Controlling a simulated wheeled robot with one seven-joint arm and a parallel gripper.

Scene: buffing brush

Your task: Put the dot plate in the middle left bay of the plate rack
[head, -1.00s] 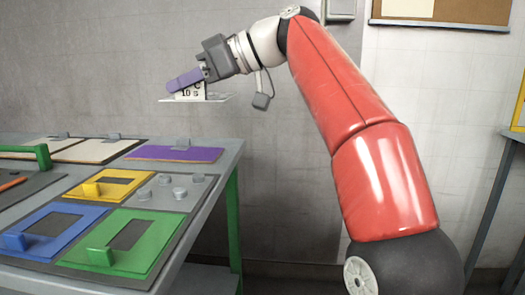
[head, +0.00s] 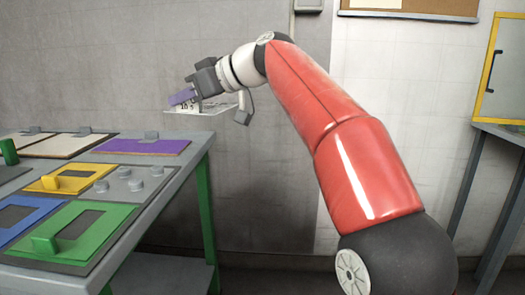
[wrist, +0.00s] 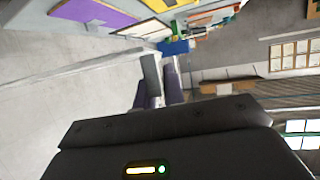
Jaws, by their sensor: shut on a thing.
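My gripper (head: 184,98), with purple fingers, is raised beyond the far edge of the workbench in the head view. The plate hangs roughly level in the air, clear of the bench. Its face is seen nearly edge-on, so I cannot tell whether it bears dots. I cannot make out the plate rack for certain in either view.
The bench (head: 190,160) at left carries a purple panel (head: 142,146), a yellow frame (head: 75,178), a green frame (head: 75,232), a blue frame and a grey knobbed plate (head: 133,184). A yellow-edged cabinet (head: 503,70) stands on a table at right. Floor between is open.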

